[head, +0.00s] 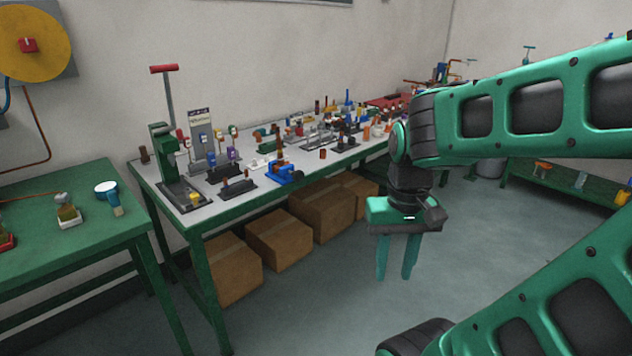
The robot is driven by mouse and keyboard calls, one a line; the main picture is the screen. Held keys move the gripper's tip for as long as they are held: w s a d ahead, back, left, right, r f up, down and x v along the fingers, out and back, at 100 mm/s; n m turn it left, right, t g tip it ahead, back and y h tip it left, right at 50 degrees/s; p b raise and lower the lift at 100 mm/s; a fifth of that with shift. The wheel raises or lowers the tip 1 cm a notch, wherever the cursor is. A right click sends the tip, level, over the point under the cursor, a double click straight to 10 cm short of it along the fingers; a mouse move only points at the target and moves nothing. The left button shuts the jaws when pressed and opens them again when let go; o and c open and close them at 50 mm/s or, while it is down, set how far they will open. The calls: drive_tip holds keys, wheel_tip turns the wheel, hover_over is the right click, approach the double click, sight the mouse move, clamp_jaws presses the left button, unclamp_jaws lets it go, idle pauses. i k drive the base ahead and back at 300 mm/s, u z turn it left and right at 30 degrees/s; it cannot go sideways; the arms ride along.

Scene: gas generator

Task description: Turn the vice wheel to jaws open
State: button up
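A small blue device (285,174) that looks like the vice sits at the front edge of the long grey-topped bench (238,192). It is small in the head view, and I cannot make out its wheel or how far apart its jaws are. My gripper (393,277) hangs with its fingers pointing down, to the right of the blue device and in front of the bench, over the floor. Its two green fingers are apart with nothing between them. It is clear of the bench and touches nothing.
A green press with a red-handled lever (165,140) stands at the bench's left end. Several small parts and fixtures crowd the bench top. Cardboard boxes (280,238) sit under the bench. A green table (60,245) is at left. The floor (320,300) before the bench is clear.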

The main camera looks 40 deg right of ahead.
sight(298, 175)
drive_tip(key=u, duration=0.1)
drive_tip(key=i, duration=0.85)
